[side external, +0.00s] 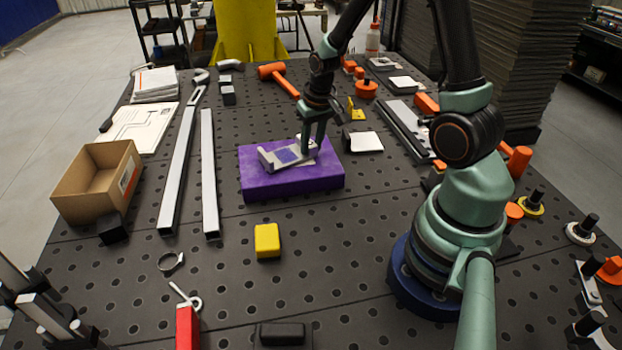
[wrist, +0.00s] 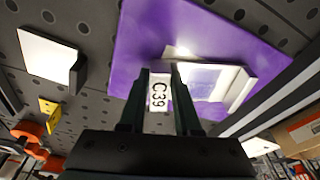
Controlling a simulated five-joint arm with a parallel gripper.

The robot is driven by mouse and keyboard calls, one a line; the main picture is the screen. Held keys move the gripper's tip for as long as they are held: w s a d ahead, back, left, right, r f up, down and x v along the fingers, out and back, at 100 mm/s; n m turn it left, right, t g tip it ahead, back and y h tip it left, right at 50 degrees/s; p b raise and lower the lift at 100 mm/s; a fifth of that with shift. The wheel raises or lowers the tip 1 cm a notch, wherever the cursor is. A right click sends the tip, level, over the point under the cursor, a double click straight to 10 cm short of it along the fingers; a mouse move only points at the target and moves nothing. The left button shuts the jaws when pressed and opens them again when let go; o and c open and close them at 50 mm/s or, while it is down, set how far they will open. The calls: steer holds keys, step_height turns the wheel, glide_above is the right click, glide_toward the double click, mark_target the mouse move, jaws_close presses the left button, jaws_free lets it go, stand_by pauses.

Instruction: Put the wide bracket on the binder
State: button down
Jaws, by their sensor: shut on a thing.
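The purple binder (side external: 245,180) lies flat on the dark perforated table and fills much of the upper wrist view (wrist: 140,40). The wide bracket (side external: 268,158) is pale grey and lies over the binder's top, turned at an angle to its edges. It also shows in the wrist view (wrist: 238,90). A white part marked C39 (wrist: 158,93) shows between the fingers in the wrist view. I cannot tell whether the bracket touches the binder fully or sits slightly above it.
A yellow block (side external: 267,241) stands in front of the binder. Two long metal bars (side external: 209,180) and a cardboard box (side external: 95,180) lie to the left. A white-topped block (side external: 363,142) is close on the right. An orange mallet (side external: 275,75) lies behind.

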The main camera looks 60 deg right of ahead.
steer(key=shift+f, duration=0.1)
steer(key=c, duration=0.6)
jaws_free()
step_height(320, 180, up, 11)
steer(key=s, duration=0.2)
steer(key=s+a+r+n+t, duration=0.1)
steer(key=s+a+r+n, duration=0.1)
steer(key=a+r, duration=0.2)
steer(key=s+a+r+n+t, duration=0.2)
steer(key=s+a+r+n, duration=0.1)
steer(key=a, duration=0.7)
steer(key=shift+s+a+r+n+t+y, duration=0.2)
steer(key=shift+s+r+n+t+y, duration=0.15)
steer(key=shift+r, duration=0.5)
steer(key=shift+w, duration=0.1)
